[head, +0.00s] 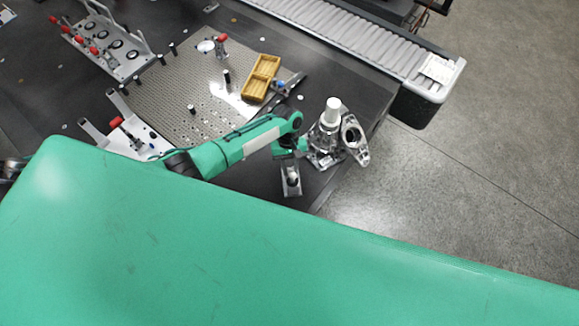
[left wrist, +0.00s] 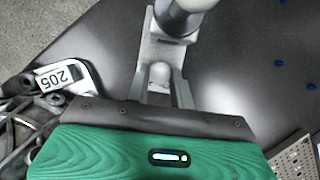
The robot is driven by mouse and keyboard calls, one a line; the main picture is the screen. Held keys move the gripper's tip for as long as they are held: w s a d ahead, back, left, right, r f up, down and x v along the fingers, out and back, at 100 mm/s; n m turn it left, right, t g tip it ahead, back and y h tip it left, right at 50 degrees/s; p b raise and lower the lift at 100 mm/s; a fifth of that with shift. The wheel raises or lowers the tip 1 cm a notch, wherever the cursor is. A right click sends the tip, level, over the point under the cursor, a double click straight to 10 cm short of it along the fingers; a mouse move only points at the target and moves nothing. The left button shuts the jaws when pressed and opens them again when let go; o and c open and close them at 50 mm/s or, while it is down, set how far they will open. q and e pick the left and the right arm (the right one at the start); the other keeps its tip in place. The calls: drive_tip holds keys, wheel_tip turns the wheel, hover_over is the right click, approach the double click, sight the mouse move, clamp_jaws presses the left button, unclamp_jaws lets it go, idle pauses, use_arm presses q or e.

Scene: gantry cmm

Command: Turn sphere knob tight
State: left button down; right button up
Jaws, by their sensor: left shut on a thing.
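The sphere stand (head: 291,182) is a small grey metal base with a pale ball, near the front edge of the dark table in the head view. My left gripper (head: 290,155) reaches down at the stand from behind. In the left wrist view the grey fingers of my left gripper (left wrist: 162,80) are shut around a small, pale rounded knob (left wrist: 160,72) below the block. The fingers hide part of the knob. My right gripper is not in view.
A metal part with a white cylinder (head: 333,110) stands close right of my gripper. A label reading 205 (left wrist: 60,77) is beside the fingers. A perforated plate (head: 185,95), yellow tray (head: 260,78) and conveyor (head: 345,35) lie farther back. The table edge is near.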

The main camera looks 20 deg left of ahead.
use_arm(q)
drive_tip(key=m+y, duration=0.1)
drive_tip(key=m, duration=0.2)
drive_tip(key=shift+w+d+m, duration=0.1)
drive_tip(key=shift+d+m, duration=0.05)
drive_tip(key=shift+m, duration=0.25)
drive_tip(key=m+y, duration=0.1)
drive_tip(key=m, duration=0.2)
drive_tip(key=shift+d+m+y, duration=0.15)
drive_tip(key=shift+m+y, duration=0.15)
drive_tip(key=shift+y, duration=0.1)
drive_tip(key=m+y, duration=0.1)
drive_tip(key=m, duration=0.3)
drive_tip(key=shift+d+y+p, duration=0.15)
drive_tip(key=shift+y+p, duration=0.25)
drive_tip(key=shift+m+t, duration=0.3)
drive_tip(key=shift+m, duration=0.3)
drive_tip(key=c, duration=1.5)
unclamp_jaws()
